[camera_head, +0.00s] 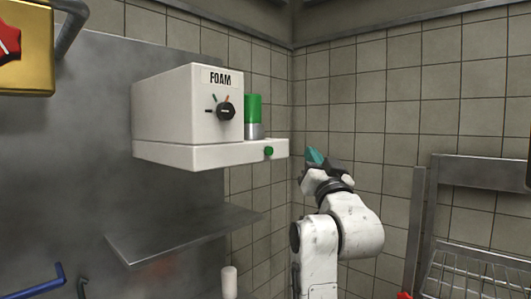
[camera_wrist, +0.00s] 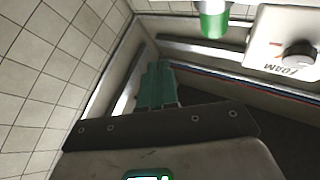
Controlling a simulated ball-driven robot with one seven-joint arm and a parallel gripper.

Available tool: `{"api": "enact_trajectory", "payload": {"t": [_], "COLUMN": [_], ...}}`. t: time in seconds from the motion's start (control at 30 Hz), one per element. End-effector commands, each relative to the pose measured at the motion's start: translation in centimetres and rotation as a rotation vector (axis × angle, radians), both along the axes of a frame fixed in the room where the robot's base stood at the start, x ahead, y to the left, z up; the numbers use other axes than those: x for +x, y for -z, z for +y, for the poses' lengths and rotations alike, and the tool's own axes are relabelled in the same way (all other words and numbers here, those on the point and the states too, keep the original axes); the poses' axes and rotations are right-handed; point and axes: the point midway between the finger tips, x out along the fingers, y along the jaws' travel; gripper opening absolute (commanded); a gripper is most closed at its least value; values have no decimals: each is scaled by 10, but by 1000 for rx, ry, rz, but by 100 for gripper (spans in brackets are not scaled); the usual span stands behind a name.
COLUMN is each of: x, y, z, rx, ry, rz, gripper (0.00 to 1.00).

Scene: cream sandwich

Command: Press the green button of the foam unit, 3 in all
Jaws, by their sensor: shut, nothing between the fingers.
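The foam unit (camera_head: 175,105) is a white wall box marked FOAM, with a black dial (camera_head: 226,111) on its front. Its small round green button (camera_head: 268,151) sits on the front of the base ledge, near the right end. A green cylinder with a grey lower part (camera_head: 253,109) stands on that ledge. My gripper (camera_head: 313,155) is shut and empty, with teal fingers, just right of the ledge end and apart from the button in the picture. In the wrist view, my gripper (camera_wrist: 158,68) points toward the wall corner. The foam unit (camera_wrist: 270,42) and cylinder (camera_wrist: 214,22) are at upper right; I cannot make out the button there.
A metal shelf (camera_head: 185,232) juts out below the unit. A yellow box with a red part (camera_head: 28,62) is at upper left. A metal rack (camera_head: 475,265) stands at lower right. The tiled wall behind my gripper is bare.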

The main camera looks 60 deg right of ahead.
Motion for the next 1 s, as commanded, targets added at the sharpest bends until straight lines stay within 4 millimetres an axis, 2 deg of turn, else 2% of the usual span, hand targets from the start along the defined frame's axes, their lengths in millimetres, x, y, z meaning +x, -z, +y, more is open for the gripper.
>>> {"api": "enact_trajectory", "payload": {"t": [0.27, 0.7, 1.0], "x": [7, 61, 84], "y": [2, 2, 1], "z": [-2, -14, -20], "rx": [2, 1, 2], "ry": [-2, -4, -2], "rz": [2, 2, 3], "gripper": [0, 0, 0]}}
